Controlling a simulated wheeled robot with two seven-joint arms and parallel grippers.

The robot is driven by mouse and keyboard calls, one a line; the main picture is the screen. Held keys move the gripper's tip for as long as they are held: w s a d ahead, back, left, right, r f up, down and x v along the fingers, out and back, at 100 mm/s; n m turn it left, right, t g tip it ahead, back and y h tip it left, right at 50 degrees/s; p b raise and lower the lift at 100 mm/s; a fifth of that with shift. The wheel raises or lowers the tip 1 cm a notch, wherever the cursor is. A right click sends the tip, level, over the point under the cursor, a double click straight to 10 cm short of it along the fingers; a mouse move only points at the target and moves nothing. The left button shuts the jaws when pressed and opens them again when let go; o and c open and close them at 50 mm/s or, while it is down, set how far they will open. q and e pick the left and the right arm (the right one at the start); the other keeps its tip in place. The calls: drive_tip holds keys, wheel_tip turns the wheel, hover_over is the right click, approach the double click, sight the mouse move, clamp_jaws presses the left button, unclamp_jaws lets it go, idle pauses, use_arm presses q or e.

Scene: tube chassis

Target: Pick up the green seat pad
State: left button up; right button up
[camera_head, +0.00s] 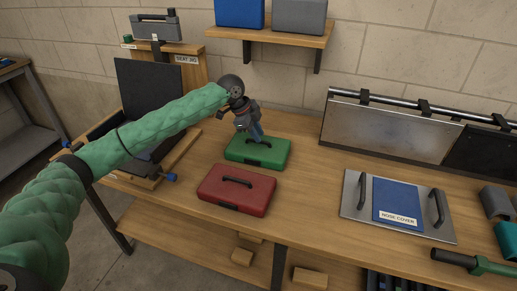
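The green seat pad (273,158) lies flat on the wooden workbench, behind the red pad. My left gripper (259,138) points down over the middle of the green pad, at its handle. The gripper covers part of the handle, and the fingers are too small to show whether they are open, or shut on it. The green pad appears to rest on the bench. My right gripper is out of view.
A red pad (236,189) with a black handle lies just in front. The seat jig (150,98) stands left, a nose cover plate (353,197) lies right. A shelf (266,36) above holds a blue pad (240,13) and a grey pad (299,16).

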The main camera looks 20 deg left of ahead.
sight(258, 147)
use_arm(q)
drive_tip(key=shift+x, duration=1.55)
drive_tip(key=shift+p, duration=0.4)
drive_tip(key=shift+f, duration=0.1)
drive_tip(key=shift+c, duration=0.4)
clamp_jaws()
